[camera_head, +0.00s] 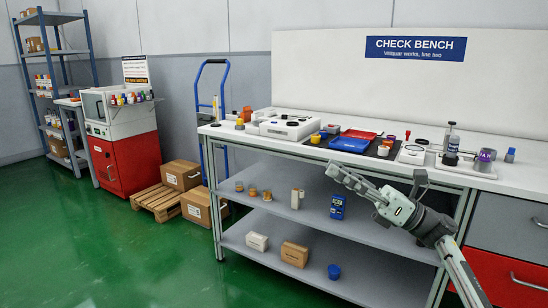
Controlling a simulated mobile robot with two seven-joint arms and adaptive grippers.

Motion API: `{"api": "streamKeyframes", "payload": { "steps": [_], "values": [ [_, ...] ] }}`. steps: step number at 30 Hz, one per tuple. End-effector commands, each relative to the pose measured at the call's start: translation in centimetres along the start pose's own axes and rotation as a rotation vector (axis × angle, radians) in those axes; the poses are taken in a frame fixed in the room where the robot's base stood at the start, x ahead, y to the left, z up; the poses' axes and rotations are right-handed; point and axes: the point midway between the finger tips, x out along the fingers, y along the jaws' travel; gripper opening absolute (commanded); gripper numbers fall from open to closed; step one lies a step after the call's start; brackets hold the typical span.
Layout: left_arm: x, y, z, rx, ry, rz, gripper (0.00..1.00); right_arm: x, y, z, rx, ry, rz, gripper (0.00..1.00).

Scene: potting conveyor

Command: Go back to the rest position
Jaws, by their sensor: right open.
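My right gripper (375,177) is in front of the check bench, its arm coming in from the lower right. Its fingers are spread apart, with nothing seen between them. It shows in front of the bench's front edge and upper shelf; I cannot tell its exact distance from them. My left gripper is not in view.
The bench top (312,152) bears a white device (287,128), a red tray (358,134), a blue tray (349,144) and small containers. A blue scanner-like device (338,207) is on the shelf below.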

Motion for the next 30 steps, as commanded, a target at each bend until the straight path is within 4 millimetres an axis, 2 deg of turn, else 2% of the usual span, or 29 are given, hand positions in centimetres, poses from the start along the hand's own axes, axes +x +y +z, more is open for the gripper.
{"api": "streamKeyframes", "payload": {
  "steps": [1,3,5,6,8,9,11,12,15,19,23,26,30],
  "values": [
    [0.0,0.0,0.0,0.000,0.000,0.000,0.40,-0.2,-2.4,2.1,0.090,-0.092,-0.097,0.47],
    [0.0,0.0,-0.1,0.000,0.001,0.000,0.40,-1.4,-6.3,5.0,0.249,-0.249,-0.243,0.47],
    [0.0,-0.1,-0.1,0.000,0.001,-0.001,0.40,-3.2,-9.6,7.0,0.396,-0.394,-0.359,0.47],
    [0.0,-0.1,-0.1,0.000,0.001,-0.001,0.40,-4.8,-11.8,8.0,0.497,-0.494,-0.431,0.47],
    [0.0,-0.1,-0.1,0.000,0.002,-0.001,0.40,-7.5,-14.8,8.8,0.651,-0.649,-0.534,0.47],
    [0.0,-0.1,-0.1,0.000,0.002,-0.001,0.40,-9.6,-16.7,9.0,0.754,-0.756,-0.598,0.47],
    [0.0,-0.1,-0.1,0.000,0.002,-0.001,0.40,-12.9,-19.2,8.5,0.907,-0.919,-0.689,0.47],
    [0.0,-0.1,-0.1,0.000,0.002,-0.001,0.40,-15.1,-20.5,7.9,1.005,-1.027,-0.744,0.47],
    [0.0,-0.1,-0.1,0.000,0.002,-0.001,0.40,-20.0,-22.6,5.3,1.214,-1.276,-0.865,0.47],
    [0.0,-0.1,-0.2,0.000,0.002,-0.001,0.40,-24.8,-23.4,1.2,1.414,-1.548,-0.989,0.47],
    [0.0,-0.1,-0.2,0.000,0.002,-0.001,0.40,-28.2,-22.8,-2.9,1.558,-1.788,-1.100,0.47],
    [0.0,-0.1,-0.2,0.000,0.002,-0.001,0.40,-30.3,-21.7,-6.0,1.641,-1.964,-1.185,0.47],
    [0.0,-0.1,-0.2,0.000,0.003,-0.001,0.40,-32.3,-19.7,-11.8,1.666,-1.984,-1.280,0.47]
  ]
}}
